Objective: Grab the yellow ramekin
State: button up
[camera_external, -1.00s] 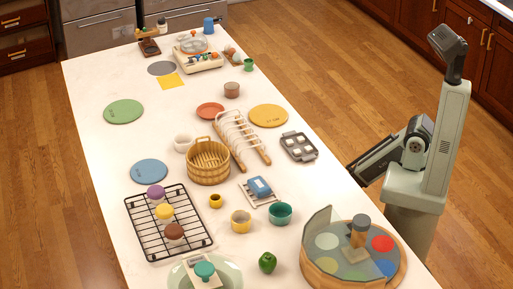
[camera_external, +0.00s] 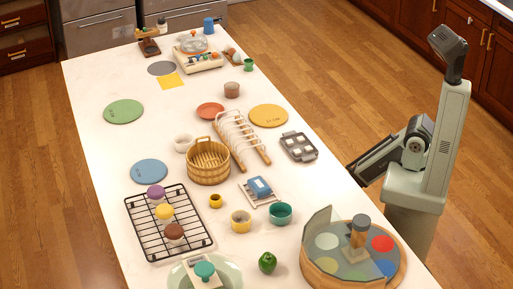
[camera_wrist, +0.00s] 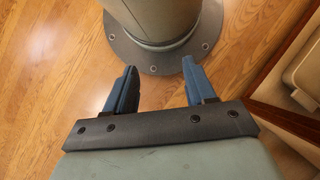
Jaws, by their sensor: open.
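A yellow ramekin (camera_external: 241,222) stands upright on the white counter in the external view, left of a teal ramekin (camera_external: 280,213). A smaller yellow cup (camera_external: 215,201) stands just behind it to the left. My gripper (camera_wrist: 157,72) is open and empty in the wrist view, with its two blue fingers apart above the wood floor. It is off the counter, beside my base, well away from the ramekin. In the external view my arm is folded at the right of the counter and the fingers cannot be made out. The ramekin is not in the wrist view.
A blue item on a small white rack (camera_external: 250,199) lies behind the ramekins. A wooden bucket (camera_external: 208,171), a black wire rack (camera_external: 143,251), a green pepper (camera_external: 267,262) and a round divided tray (camera_external: 391,273) stand around them. Bare counter surrounds the yellow ramekin closely.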

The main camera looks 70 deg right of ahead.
jog(key=o, duration=0.8)
